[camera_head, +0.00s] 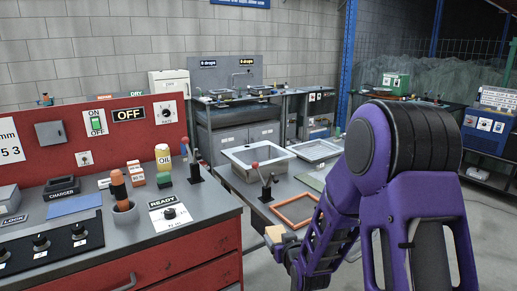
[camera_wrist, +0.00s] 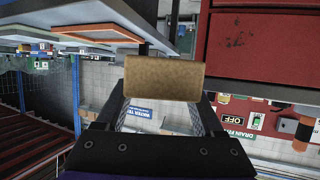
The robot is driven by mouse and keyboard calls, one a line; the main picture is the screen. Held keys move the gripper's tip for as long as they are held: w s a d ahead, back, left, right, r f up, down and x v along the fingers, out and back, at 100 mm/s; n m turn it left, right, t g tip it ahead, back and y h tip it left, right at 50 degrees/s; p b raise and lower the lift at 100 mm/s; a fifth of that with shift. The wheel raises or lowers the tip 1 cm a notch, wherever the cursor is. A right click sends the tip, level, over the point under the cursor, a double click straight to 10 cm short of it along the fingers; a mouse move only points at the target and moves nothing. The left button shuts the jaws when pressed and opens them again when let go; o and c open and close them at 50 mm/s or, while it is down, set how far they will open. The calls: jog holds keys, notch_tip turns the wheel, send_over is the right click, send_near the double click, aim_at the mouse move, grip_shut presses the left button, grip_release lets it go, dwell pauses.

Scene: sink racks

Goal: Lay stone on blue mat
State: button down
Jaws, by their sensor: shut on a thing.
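A tan, block-shaped stone (camera_head: 276,233) is held at the end of my gripper (camera_head: 287,247), near the lower middle of the head view. In the wrist view the stone (camera_wrist: 163,78) spans the space in front of the fingers, and my gripper (camera_wrist: 163,104) is shut on it. A blue mat (camera_head: 74,205) lies flat and bare on the grey bench top at the left of the head view. My gripper and the stone are well to the right of the mat, beyond the red bench's right edge.
On the bench, a cup with an orange-handled tool (camera_head: 122,205), an oil bottle (camera_head: 163,160), a READY panel (camera_head: 170,214) and a charger (camera_head: 62,187) stand around the mat. A lever (camera_head: 266,183), sink basins (camera_head: 255,157) and an orange frame (camera_head: 296,210) are on the lower table behind my gripper.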

jog(key=s+d+f+m+h, duration=0.2)
jog(key=s+d+f+h, duration=0.1)
jog(key=s+d+f, duration=0.3)
jog(key=d+f, duration=0.2)
jog(key=d, duration=0.1)
jog(key=shift+f+m+t, duration=0.15)
jog(key=shift+m+t, duration=0.15)
